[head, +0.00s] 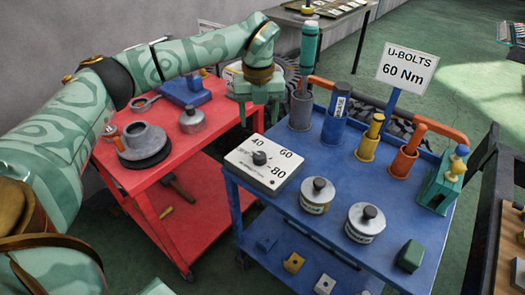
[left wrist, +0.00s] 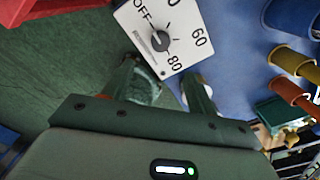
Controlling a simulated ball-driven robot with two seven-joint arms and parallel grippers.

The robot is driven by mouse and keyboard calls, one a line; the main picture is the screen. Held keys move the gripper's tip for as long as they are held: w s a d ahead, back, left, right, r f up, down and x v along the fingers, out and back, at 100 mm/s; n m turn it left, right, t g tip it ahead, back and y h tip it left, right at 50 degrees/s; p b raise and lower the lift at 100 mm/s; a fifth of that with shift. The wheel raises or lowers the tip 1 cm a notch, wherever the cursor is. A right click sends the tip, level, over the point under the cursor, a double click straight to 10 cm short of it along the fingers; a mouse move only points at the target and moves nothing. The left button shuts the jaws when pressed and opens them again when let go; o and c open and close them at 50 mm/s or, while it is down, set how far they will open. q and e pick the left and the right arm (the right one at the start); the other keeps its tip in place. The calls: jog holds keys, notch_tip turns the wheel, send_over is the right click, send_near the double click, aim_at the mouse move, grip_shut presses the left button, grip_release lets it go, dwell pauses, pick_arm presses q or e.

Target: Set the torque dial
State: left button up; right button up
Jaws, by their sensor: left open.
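The torque dial is a white box (head: 263,165) at the left corner of the blue cart's top. Its face carries OFF, 40, 60 and 80 marks. A dark round knob (head: 260,157) sits in its middle; which mark it points to is hard to tell. In the left wrist view the dial box (left wrist: 185,28) is at the top with its knob (left wrist: 159,39). My left gripper (head: 259,117) hangs above and behind the box, open and empty, apart from the knob. Its fingers (left wrist: 169,88) show below the dial. A sign (head: 406,68) reads "U-BOLTS 60 Nm". My right gripper is not in view.
The blue cart (head: 285,205) also holds two lidded tins (head: 317,195) (head: 365,222), coloured cylinders (head: 368,138), an orange-handled tool (head: 440,129) and a green block (head: 411,256). A red cart (head: 120,178) with metal parts stands to the left. A dark rack is at the right edge.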

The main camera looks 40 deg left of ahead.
aim_at(260, 155)
pick_arm(q)
notch_tip(260, 155, down, 13)
jog(key=b, duration=0.4)
jog(key=shift+w+r, duration=0.1)
jog(key=shift+r, duration=0.1)
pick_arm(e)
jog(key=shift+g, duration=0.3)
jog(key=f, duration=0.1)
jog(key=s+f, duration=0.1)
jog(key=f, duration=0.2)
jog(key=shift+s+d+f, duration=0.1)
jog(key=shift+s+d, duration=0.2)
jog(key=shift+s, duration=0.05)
pick_arm(q)
jog(key=c, duration=1)
